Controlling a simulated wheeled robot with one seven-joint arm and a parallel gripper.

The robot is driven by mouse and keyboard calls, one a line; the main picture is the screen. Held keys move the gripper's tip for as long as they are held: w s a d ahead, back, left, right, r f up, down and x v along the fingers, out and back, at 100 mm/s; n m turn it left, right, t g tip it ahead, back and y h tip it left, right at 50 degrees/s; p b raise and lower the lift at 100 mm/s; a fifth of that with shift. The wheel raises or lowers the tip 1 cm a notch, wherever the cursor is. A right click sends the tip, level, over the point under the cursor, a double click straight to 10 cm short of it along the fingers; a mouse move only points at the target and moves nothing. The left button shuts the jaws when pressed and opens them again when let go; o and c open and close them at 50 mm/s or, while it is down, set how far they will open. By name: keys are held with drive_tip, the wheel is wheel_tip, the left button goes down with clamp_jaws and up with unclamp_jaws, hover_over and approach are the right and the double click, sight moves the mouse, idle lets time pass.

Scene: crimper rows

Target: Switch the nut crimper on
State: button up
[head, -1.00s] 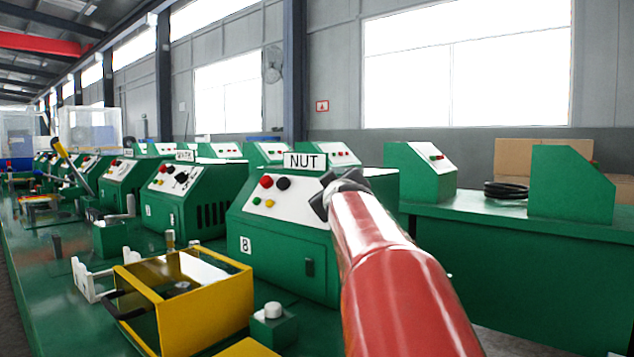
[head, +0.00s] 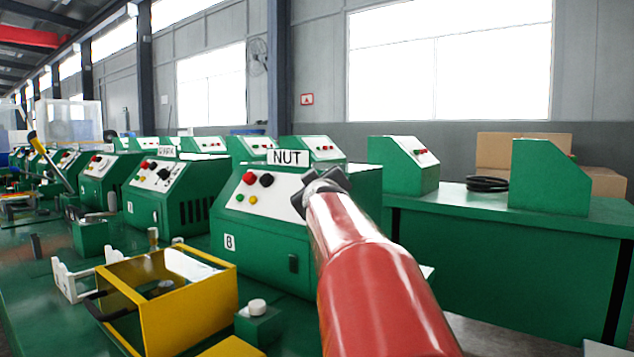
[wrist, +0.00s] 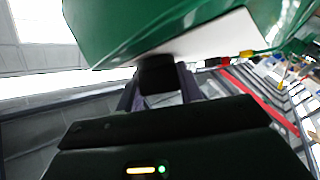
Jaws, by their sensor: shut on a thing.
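The nut crimper is a green machine (head: 262,240) with a white sloped panel, a NUT sign (head: 288,158) on top and a label 8 on its front. At the panel's left are a red button (head: 249,178), a black button (head: 266,180), and small green and yellow buttons. My gripper (head: 312,192) is at the panel's right end. In the wrist view, its fingers are shut on a dark knob (wrist: 158,76) against the white panel (wrist: 200,40). The head view hides the knob behind my gripper, so its turn position cannot be told.
A yellow open-framed box (head: 190,315) and a small green block with a white button (head: 257,307) stand in front of the crimper. Similar green machines (head: 160,205) line the bench to the left. Another green bench (head: 480,260) stands behind at the right.

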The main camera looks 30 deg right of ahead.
drive_tip(key=shift+r+m+h+p, duration=0.3)
drive_tip(key=shift+m+p, duration=0.05)
drive_tip(key=shift+m, duration=0.05)
drive_tip(key=shift+a+f+m+h, duration=0.1)
drive_tip(key=shift+f+m+h, duration=0.1)
drive_tip(key=shift+m+h, duration=0.75)
drive_tip(key=m+g+h, duration=0.2)
drive_tip(key=m+h, duration=0.1)
drive_tip(key=shift+w+m, duration=0.1)
drive_tip(key=shift+m, duration=0.25)
drive_tip(key=m+g+h, duration=0.2)
drive_tip(key=m+g, duration=0.1)
drive_tip(key=m, duration=0.1)
drive_tip(key=m+g+h, duration=0.3)
drive_tip(key=m, duration=0.1)
drive_tip(key=shift+s+r+m+g, duration=0.1)
drive_tip(key=shift+s+m+g, duration=0.1)
drive_tip(key=shift+m+g, duration=0.2)
drive_tip(key=shift+s+d, duration=0.1)
drive_tip(key=shift+d, duration=0.1)
drive_tip(key=o, duration=1)
